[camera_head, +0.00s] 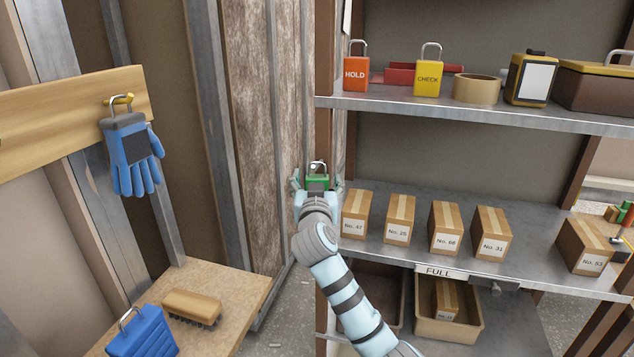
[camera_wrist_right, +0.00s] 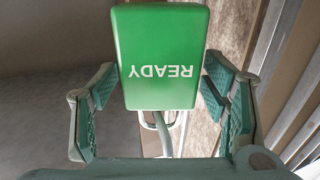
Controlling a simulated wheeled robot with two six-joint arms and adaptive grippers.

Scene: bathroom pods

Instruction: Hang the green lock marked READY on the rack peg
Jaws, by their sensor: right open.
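The green lock (camera_head: 318,183) is by the post left of the shelves, its shackle upward. In the right wrist view the lock (camera_wrist_right: 160,55) appears upside down, with READY on its face. A grey rod, seemingly a peg (camera_wrist_right: 161,135), shows at the shackle (camera_wrist_right: 150,122) and appears to run through it; the exact contact is unclear. My right gripper (camera_head: 317,184) is open, its fingers on either side of the lock. In the right wrist view a gap shows between the lock and the right gripper's pads (camera_wrist_right: 160,100). My left gripper is out of view.
The upper shelf (camera_head: 540,117) holds an orange HOLD lock (camera_head: 356,74) and a yellow CHECK lock (camera_head: 428,78). Several boxes (camera_head: 397,218) stand on the shelf below, close to my right arm. A blue glove (camera_head: 130,160) hangs on a yellow peg (camera_head: 119,99) at left.

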